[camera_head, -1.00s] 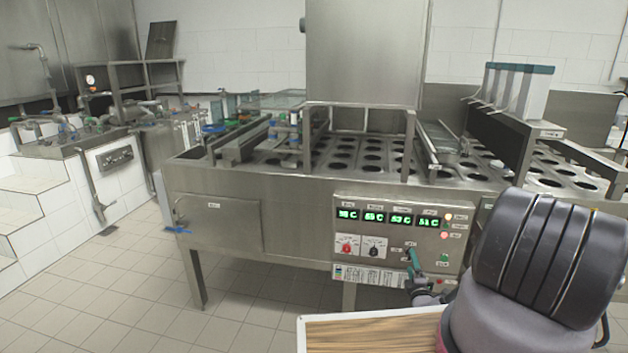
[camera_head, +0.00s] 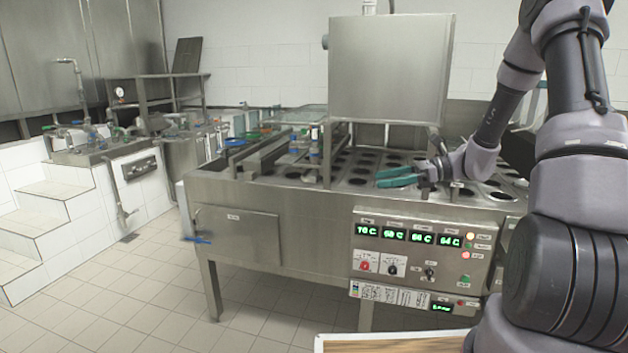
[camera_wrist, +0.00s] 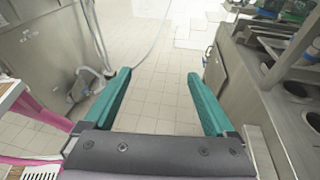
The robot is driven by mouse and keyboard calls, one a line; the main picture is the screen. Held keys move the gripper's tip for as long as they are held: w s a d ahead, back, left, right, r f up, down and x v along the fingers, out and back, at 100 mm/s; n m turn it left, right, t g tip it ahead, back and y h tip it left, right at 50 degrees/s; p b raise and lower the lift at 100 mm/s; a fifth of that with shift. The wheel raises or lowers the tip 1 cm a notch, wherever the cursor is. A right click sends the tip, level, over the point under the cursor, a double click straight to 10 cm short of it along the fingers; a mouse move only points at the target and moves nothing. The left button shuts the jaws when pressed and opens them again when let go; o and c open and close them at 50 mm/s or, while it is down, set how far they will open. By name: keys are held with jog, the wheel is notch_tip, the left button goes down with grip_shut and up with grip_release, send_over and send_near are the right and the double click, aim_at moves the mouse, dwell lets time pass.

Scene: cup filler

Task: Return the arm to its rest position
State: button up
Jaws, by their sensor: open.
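My gripper (camera_head: 396,178) has teal fingers and is in front of the machine's upper deck in the head view, above the control panel. In the wrist view my gripper (camera_wrist: 157,90) shows its two teal fingers spread wide apart with nothing between them, only tiled floor beyond. My arm rises at the right of the head view and bends down to the gripper. No held object shows.
The steel cup filler (camera_head: 240,200) has round cup holes on top and a control panel (camera_head: 420,250) with green displays on its front. A steel box (camera_head: 388,70) stands above it. White steps (camera_head: 45,215) are at the left. Tiled floor (camera_head: 150,290) is clear. A wooden-topped surface (camera_head: 395,345) is at the bottom.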

jog(key=s+d+r+n+t+h, duration=0.2)
jog(key=s+r+n+h, duration=0.4)
jog(key=s+r+n, duration=0.2)
jog(key=s+d+r+n+t+h, duration=0.3)
jog(key=s+r+n+h, duration=0.4)
jog(key=s+r, duration=0.4)
jog(key=s+n, duration=0.1)
jog(key=s, duration=0.3)
jog(key=shift+d+r, duration=0.25)
jog(key=shift+r, duration=0.15)
